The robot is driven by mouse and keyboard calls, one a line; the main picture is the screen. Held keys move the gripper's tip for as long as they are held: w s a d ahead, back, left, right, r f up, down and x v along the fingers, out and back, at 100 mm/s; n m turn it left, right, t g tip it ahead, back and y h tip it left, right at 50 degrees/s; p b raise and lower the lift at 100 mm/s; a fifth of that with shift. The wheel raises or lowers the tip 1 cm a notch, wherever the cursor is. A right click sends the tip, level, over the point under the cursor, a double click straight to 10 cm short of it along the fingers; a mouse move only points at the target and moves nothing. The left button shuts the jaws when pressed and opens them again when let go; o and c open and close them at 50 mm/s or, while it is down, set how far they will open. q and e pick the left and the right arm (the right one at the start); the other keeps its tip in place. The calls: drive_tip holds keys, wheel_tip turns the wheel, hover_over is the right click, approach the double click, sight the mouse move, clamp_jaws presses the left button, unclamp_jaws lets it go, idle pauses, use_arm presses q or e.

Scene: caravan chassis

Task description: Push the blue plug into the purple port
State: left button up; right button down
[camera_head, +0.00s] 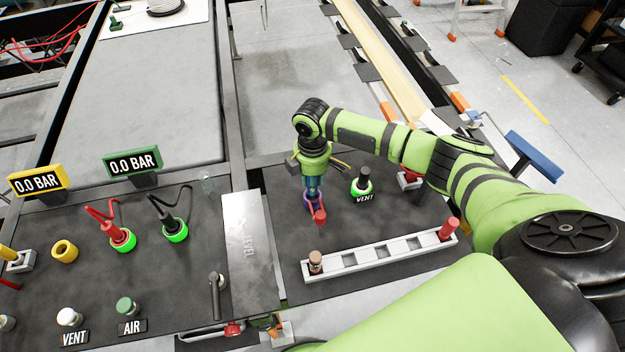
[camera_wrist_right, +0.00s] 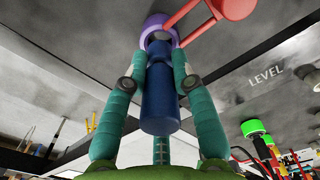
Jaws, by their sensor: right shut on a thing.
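My right gripper (camera_head: 313,182) points down at the purple port and is shut on the blue plug. In the right wrist view its teal fingers (camera_wrist_right: 158,88) close on both sides of the blue plug (camera_wrist_right: 160,100). The plug's far end meets the opening of the purple port (camera_wrist_right: 154,22), lined up with it. I cannot tell how deep the tip sits. In the head view the purple port (camera_head: 307,203) shows as a ring below the fingers, and the plug is mostly hidden. A red lever (camera_wrist_right: 197,14) extends from the port's side. My left gripper is out of view.
A black VENT knob with a green ring (camera_head: 363,184) stands right of the gripper. A white slotted rack (camera_head: 375,255) with a brown plug (camera_head: 316,261) and a red plug (camera_head: 449,229) lies in front.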

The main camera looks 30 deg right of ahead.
drive_tip(key=shift+p, duration=0.95)
idle(1.0)
drive_tip(key=shift+f+b, duration=0.85)
drive_tip(key=shift+f, duration=0.5)
drive_tip(key=shift+r, duration=0.15)
drive_tip(key=shift+r+p, duration=0.9)
drive_tip(key=shift+p, duration=0.2)
drive_tip(key=shift+p, duration=0.65)
idle(1.1)
drive_tip(key=shift+f+b, duration=0.65)
drive_tip(key=shift+f, duration=0.35)
drive_tip(key=c, duration=0.9)
unclamp_jaws()
drive_tip(key=shift+c, duration=0.2)
